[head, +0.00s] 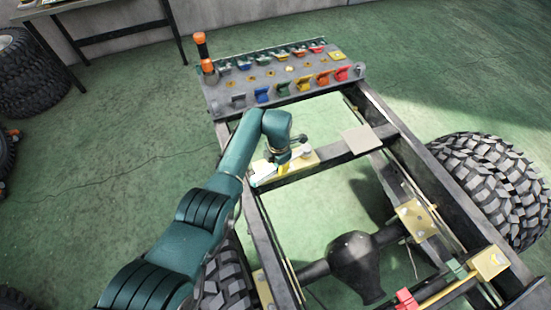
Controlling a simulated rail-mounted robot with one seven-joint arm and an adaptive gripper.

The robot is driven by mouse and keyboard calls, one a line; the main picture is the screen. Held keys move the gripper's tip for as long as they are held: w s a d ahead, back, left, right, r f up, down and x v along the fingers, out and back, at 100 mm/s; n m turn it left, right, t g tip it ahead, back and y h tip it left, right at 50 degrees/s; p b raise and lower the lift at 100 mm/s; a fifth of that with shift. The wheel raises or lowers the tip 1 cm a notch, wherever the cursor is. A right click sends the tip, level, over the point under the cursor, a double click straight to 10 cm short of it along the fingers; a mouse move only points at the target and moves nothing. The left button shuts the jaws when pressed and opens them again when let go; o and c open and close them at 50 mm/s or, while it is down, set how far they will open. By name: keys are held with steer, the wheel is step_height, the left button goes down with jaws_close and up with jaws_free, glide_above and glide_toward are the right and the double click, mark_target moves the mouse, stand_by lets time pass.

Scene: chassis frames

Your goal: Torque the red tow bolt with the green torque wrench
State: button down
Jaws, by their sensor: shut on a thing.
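My gripper (282,163) is small in the head view and points down over a pale yellow plate (307,163) on the frame's crossbar. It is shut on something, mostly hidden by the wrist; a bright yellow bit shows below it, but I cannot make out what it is. I cannot pick out the green torque wrench with certainty. A red block (405,299) sits on the chassis at the bottom edge; I cannot tell whether it is the tow bolt's place.
A grey rack (270,80) with several coloured pieces stands across the frame's far end, with an orange and black tool (204,55) upright at its left. Dark frame rails (410,150), an axle housing (355,262) and a right tyre (492,185) surround open gaps.

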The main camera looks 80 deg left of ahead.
steer(key=shift+w+d+r, duration=0.1)
steer(key=d+n+p, duration=0.1)
steer(key=w+d+n+p, duration=0.1)
steer(key=n, duration=0.1)
steer(key=shift+w+d, duration=0.25)
steer(key=shift+d, duration=0.05)
steer(key=shift+a, duration=0.1)
